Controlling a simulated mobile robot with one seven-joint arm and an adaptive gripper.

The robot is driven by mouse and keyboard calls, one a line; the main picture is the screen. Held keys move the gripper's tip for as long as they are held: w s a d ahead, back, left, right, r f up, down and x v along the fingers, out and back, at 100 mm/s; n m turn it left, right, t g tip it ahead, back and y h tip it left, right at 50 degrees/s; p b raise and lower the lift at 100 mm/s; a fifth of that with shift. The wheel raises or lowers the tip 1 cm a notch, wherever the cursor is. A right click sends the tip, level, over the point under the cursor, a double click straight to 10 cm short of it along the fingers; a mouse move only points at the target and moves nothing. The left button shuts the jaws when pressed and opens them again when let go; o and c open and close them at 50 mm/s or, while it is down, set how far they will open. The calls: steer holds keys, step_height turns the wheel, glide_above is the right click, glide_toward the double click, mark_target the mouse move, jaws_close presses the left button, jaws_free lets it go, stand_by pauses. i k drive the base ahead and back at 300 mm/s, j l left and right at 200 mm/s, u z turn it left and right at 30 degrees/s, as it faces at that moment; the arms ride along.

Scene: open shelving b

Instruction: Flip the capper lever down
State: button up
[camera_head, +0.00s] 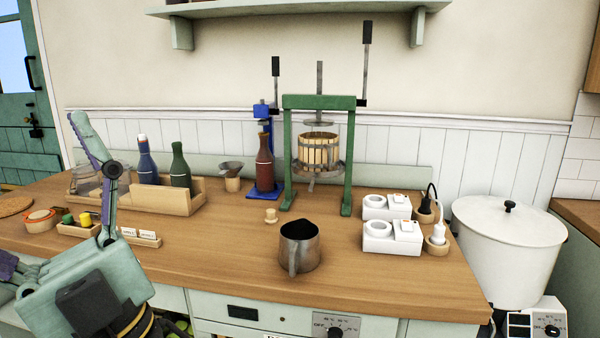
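The blue capper (262,112) stands on the counter left of the green press, with a blue base under a dark brown-red bottle (265,165). A thin lever with a black grip (275,66) rises from near the capper's head and points nearly straight up. Its lower end is close to the press's left post, so the exact joint is hard to make out. My gripper (82,122) is at the lower left with its fingers pointing up, far left of the capper and touching nothing visible. I see it side-on, so its opening does not show.
The green press (318,101) holds a slatted basket and has another upright black-gripped lever (367,33) at its right. A metal jug (299,250) stands in front. A wooden bottle tray (165,197) lies left. A shelf (300,9) hangs above. Bare counter lies centre-left.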

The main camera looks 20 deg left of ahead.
mark_target(275, 69)
steer(key=j+u, duration=0.4)
steer(key=j, duration=2.3)
steer(key=i, duration=1)
